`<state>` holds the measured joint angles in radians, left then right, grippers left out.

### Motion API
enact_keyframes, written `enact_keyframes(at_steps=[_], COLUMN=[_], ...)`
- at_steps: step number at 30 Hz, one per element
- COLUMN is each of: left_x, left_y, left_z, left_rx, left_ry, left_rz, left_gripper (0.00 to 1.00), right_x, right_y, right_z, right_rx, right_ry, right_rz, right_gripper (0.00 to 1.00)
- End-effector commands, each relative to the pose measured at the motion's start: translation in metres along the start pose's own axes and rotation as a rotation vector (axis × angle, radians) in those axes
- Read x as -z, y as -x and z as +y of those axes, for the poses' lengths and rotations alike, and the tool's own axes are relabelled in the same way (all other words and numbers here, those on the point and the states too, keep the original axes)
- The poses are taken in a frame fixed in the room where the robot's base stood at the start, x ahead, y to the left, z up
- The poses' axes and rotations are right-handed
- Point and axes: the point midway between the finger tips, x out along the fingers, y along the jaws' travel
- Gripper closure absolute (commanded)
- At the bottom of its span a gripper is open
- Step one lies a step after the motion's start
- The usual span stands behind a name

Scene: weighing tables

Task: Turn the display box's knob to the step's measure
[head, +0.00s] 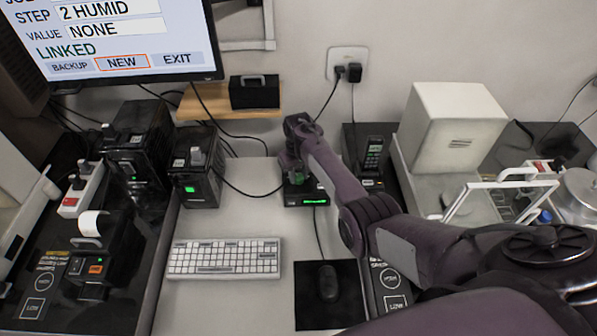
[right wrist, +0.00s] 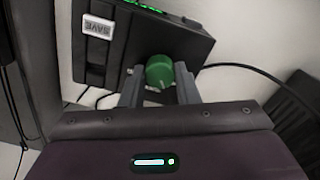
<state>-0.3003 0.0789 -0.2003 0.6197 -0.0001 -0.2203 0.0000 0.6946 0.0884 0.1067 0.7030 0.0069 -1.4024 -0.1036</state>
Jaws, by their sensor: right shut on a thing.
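The black display box (head: 306,199) stands on the white table behind the keyboard, with a green lit readout on its front. It also shows in the right wrist view (right wrist: 135,38), with a white SAVE key (right wrist: 97,26) and part of the green readout, too cut off to read. My right gripper (head: 296,172) is shut on the box's round green knob (right wrist: 159,71), one finger on each side. My left gripper is not in view. The monitor (head: 110,76) reads step 2 HUMID, value NONE, LINKED, with NEW outlined in orange.
A keyboard (head: 224,259) and a mouse (head: 328,281) on a black mat lie in front. Dark boxes stand at the left, near a small printer (head: 98,250). A handset (head: 373,155) and a white box (head: 452,120) are at the right. Cables run behind the display box.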

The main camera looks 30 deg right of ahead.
Motion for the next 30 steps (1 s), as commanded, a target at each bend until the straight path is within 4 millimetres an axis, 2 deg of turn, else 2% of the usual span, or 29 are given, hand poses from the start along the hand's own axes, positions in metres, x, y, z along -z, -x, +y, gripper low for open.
enact_keyframes(at_steps=[15, 24, 30], left_x=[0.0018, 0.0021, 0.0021], left_y=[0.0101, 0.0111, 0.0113], left_z=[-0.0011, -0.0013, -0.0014], left_rx=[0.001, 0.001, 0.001], left_ry=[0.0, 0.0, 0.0], left_rz=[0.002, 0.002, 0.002], left_gripper=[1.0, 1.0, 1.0], right_x=[0.0, 0.0002, 0.0001], right_y=[0.0003, 0.0, -0.0003], right_z=[-0.0003, -0.0003, -0.0002], right_rx=[0.001, 0.001, 0.001], right_ry=[-0.446, -0.589, -0.626], right_rz=[-0.001, 0.001, 0.001], right_gripper=[0.94, 0.94, 0.94])
